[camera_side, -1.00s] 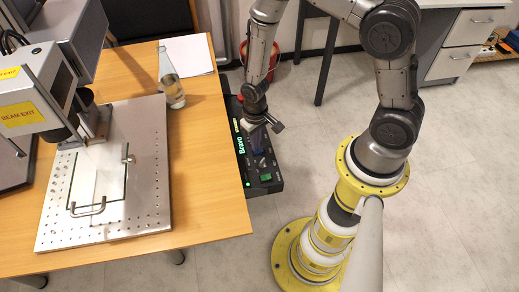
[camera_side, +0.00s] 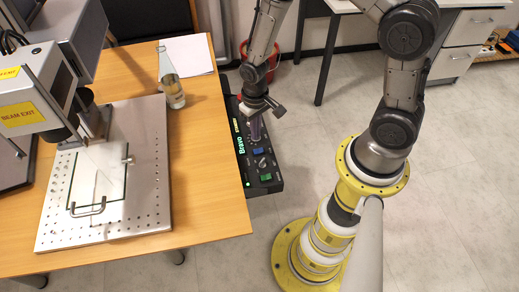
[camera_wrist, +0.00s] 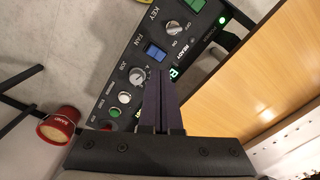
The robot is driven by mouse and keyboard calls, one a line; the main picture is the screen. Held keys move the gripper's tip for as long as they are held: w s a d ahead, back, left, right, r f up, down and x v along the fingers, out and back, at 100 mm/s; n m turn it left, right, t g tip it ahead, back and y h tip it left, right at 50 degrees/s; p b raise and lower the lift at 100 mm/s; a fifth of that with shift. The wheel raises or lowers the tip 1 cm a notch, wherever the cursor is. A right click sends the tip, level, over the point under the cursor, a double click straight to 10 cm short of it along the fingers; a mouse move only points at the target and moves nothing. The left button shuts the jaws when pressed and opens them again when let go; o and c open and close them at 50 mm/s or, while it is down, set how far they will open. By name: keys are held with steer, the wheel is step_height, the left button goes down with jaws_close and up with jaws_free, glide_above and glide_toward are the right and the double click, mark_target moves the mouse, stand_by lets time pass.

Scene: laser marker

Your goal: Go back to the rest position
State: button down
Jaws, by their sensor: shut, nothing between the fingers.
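My gripper (camera_side: 256,132) hangs over the black control box in the side view, with its fingers pointing down. In the wrist view its two dark fingers (camera_wrist: 161,82) lie together, shut and empty. The control box (camera_side: 272,182) has a lit "Bravo" label, a blue switch, a green button and knobs. In the wrist view the box panel (camera_wrist: 118,88) shows a key switch, a blue fan switch and a job knob behind the fingers. I cannot tell how far the fingertips are from the panel; they appear apart from it.
The wooden table (camera_side: 212,215) is left of the box, with the laser marker (camera_side: 35,95), its metal plate (camera_side: 150,215) and a glass bottle (camera_side: 171,85). A red bucket (camera_wrist: 58,125) stands on the floor behind. The floor to the right of my base is clear.

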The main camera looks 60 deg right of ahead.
steer(key=w+r+t, duration=0.2)
steer(key=r+t, duration=0.1)
steer(key=r, duration=0.8)
steer(key=w+r+t, duration=0.2)
steer(key=r, duration=0.9)
steer(key=s+r+n+t, duration=0.1)
steer(key=s+r+t, duration=0.1)
steer(key=s+r, duration=0.75)
steer(key=s+n+g, duration=0.1)
steer(key=s+n, duration=0.1)
steer(key=s, duration=0.8)
steer(key=shift+s+f, duration=0.35)
steer(key=shift+f, duration=0.05)
steer(key=shift+d, duration=0.1)
